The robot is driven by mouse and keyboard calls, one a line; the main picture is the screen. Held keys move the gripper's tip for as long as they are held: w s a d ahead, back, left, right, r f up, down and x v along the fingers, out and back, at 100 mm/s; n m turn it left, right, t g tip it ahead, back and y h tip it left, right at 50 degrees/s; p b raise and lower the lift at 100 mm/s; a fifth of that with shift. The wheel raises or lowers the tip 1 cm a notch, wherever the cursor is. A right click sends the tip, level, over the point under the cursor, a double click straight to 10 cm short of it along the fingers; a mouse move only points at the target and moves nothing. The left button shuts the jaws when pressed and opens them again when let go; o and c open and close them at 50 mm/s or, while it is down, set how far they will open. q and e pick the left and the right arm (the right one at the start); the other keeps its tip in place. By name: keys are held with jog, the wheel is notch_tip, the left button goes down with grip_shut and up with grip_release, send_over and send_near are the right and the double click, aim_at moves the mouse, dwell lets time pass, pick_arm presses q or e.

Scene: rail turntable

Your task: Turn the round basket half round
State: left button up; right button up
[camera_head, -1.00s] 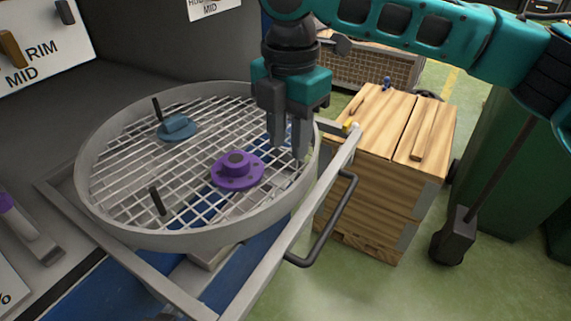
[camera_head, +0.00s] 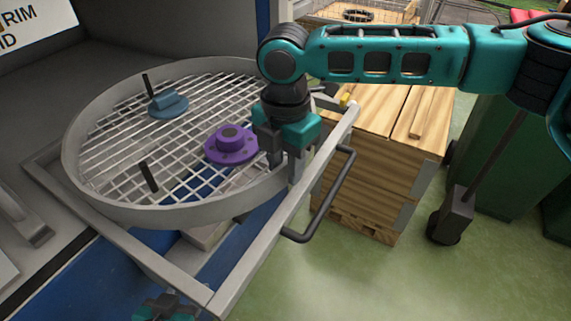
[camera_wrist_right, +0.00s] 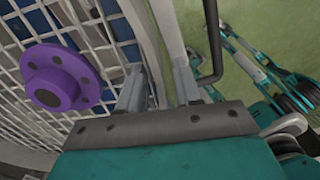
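The round basket (camera_head: 190,212) is a grey ring with a wire-mesh floor, lying in a grey frame. On its mesh are a blue part (camera_head: 168,106), a purple flanged part (camera_head: 231,144) and two upright black pegs. My right gripper (camera_head: 286,168) points down at the basket's right-hand rim. In the right wrist view its fingers (camera_wrist_right: 160,92) are apart, one inside and one outside the basket rim (camera_wrist_right: 145,42). I see no firm grip on the rim. My left gripper (camera_head: 166,306) shows only partly at the bottom edge, below the frame; its fingers are unclear.
The grey frame (camera_head: 255,262) has a black handle (camera_head: 326,205) on its right side. A wooden crate (camera_head: 375,178) stands close to the right, with green bins (camera_head: 500,165) beyond. A dark cabinet wall stands behind the basket. Green floor is free at the front right.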

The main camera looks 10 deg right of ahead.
jog(key=shift+f, duration=0.1)
grip_shut()
dwell(0.6)
